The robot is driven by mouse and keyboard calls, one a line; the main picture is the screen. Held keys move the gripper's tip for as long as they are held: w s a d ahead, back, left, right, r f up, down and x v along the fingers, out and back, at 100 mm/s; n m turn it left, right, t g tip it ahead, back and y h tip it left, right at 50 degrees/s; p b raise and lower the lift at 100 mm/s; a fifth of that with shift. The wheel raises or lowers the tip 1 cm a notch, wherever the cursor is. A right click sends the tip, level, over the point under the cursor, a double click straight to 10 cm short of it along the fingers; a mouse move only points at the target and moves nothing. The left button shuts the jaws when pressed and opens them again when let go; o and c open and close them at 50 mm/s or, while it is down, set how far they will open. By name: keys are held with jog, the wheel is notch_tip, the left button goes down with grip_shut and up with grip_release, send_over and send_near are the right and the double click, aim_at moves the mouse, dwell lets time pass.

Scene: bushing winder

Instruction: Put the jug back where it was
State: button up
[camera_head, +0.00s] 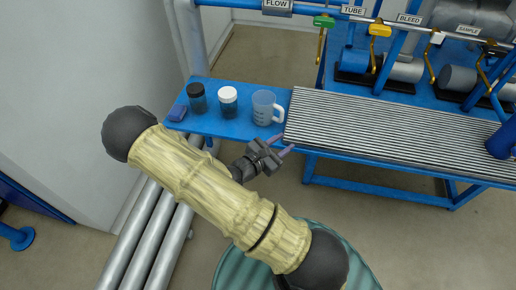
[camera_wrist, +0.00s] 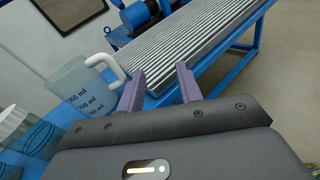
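The jug (camera_head: 263,108) is a translucent bluish measuring jug with a white handle on its right. It stands upright on the blue shelf (camera_head: 240,91), left of the ribbed grey surface. In the wrist view the jug (camera_wrist: 80,88) is at the left, with volume marks showing and its handle near the left finger. My gripper (camera_head: 285,143) is just below and right of the jug in the head view. Its two purple fingers are apart with nothing between them, as the wrist view shows (camera_wrist: 160,90). The fingers appear clear of the handle, though the gap is small.
The ribbed surface (camera_head: 390,133) is bare near the jug. Valves with labels hang on a pipe behind.

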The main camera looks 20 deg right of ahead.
jog(key=s+a+r+m+g+y, duration=0.1)
jog(key=s+a+m+g+y, duration=0.2)
jog(key=s+m+g+y, duration=0.6)
jog(key=w+a+r+m+t+y, duration=0.1)
jog(key=a+r+m+t+y, duration=0.4)
jog(key=a+r+m, duration=0.3)
notch_tip(320, 180, up, 2)
jog(key=m+y, duration=0.1)
jog(key=m, duration=0.2)
jog(key=shift+a+r+t+y, duration=0.25)
jog(key=shift+a+t+y, duration=0.05)
jog(key=w+p+v, duration=0.2)
jog(key=p+v, duration=1)
jog(key=p, duration=0.1)
jog(key=w+r+p+v, duration=0.1)
jog(key=w+p+v, duration=0.2)
jog(key=p+v, duration=0.9)
jog(key=shift+w+r+p, duration=0.25)
jog(key=shift+r+p, duration=0.15)
jog(key=shift+r, duration=0.3)
